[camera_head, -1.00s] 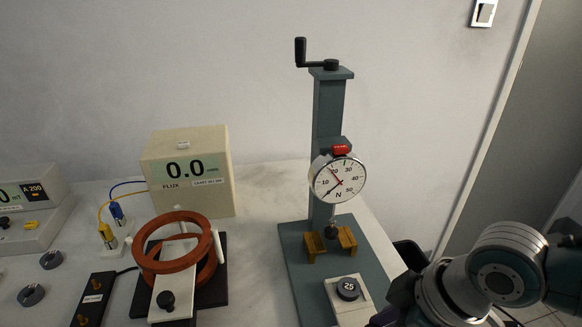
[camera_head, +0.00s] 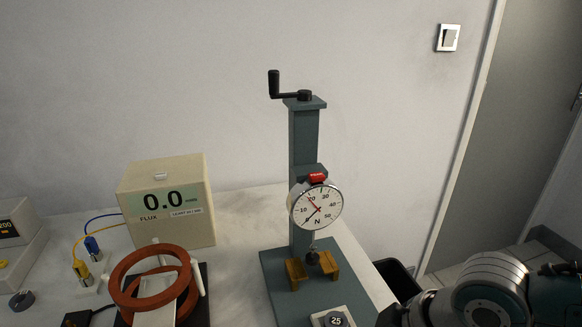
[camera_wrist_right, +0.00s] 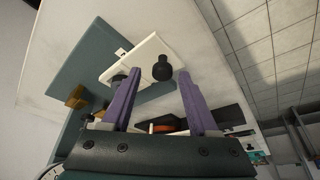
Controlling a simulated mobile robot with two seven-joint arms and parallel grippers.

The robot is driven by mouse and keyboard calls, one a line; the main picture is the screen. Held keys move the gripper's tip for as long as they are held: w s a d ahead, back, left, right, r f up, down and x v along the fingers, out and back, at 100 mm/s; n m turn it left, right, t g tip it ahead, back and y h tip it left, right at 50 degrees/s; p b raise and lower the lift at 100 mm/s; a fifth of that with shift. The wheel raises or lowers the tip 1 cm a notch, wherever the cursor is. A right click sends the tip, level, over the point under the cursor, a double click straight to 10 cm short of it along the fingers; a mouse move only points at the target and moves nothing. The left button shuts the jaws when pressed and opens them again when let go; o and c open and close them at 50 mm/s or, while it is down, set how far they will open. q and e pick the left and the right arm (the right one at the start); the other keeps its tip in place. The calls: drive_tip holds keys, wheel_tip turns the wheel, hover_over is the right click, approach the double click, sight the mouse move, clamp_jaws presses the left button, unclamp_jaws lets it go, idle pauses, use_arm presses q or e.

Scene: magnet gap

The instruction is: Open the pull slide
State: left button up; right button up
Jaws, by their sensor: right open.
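The teal pull stand (camera_head: 304,145) carries a round dial gauge (camera_head: 315,207) marked N. In the right wrist view a white plate (camera_wrist_right: 140,52) with a black knob (camera_wrist_right: 162,67) lies on the teal base. My right gripper (camera_wrist_right: 159,75) is open, its two purple fingers apart on either side of the knob in that picture; contact cannot be told. In the head view only my right arm shows. My left gripper is not in view.
Two brass blocks (camera_head: 297,274) stand under the gauge hook. The red coil (camera_head: 150,283) and beige flux meter (camera_head: 166,203) reading 0.0 stand to the left. A dark bin (camera_head: 397,279) is beside the table's right edge.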

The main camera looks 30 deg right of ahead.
drive_tip(key=p+v, duration=0.2)
drive_tip(key=v, duration=0.7)
drive_tip(key=shift+r+p, duration=0.3)
drive_tip(key=shift+p, duration=0.1)
